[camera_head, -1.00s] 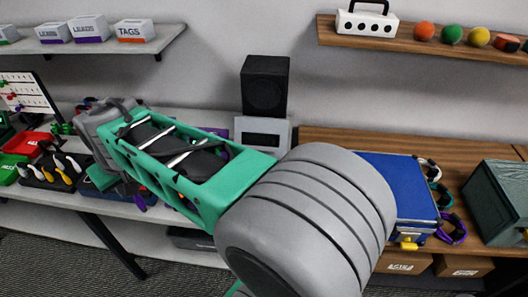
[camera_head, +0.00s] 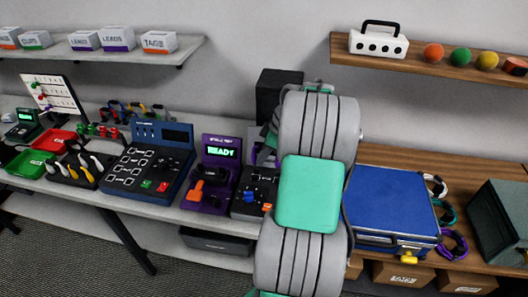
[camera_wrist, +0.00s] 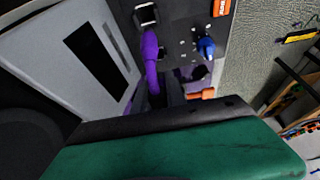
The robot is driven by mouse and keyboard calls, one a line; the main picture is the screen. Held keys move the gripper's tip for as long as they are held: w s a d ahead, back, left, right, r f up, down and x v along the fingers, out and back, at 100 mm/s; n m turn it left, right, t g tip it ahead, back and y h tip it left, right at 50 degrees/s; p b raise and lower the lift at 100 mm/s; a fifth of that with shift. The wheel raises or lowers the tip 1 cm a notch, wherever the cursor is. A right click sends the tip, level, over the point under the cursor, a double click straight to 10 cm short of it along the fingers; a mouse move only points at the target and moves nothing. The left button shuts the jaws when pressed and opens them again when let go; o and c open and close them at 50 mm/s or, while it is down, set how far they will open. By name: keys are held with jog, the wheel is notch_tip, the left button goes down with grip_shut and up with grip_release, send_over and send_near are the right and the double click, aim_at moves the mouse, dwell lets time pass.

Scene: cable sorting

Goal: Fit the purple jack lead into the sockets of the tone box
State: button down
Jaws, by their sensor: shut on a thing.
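In the wrist view a purple jack lead (camera_wrist: 151,55) stands up from between the dark fingers of my gripper (camera_wrist: 165,97), which is shut on it. A black panel (camera_wrist: 180,22) with small metal studs, a blue lever and orange parts lies just beyond. In the head view it seems to be the black unit (camera_head: 246,203) left of my arm. A pale grey unit with a dark window (camera_wrist: 62,65) is on the left of the wrist view. I cannot tell which unit is the tone box.
A purple tester reading READY (camera_head: 208,170) and a blue panel (camera_head: 150,160) stand left of the black unit. A black speaker (camera_head: 268,95) is behind my arm. A blue case (camera_head: 390,205) lies right, with coloured loops, one purple (camera_head: 455,245), beside it.

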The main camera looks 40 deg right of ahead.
jog(key=shift+d+f+b, duration=0.1)
jog(key=shift+f+b, duration=1.95)
jog(key=shift+f, duration=0.75)
jog(key=shift+s, duration=0.15)
jog(key=shift+f+b, duration=0.15)
jog(key=shift+b, duration=0.2)
jog(key=shift+f+b, duration=0.3)
jog(key=shift+b, duration=0.05)
jog(key=shift+f, duration=0.15)
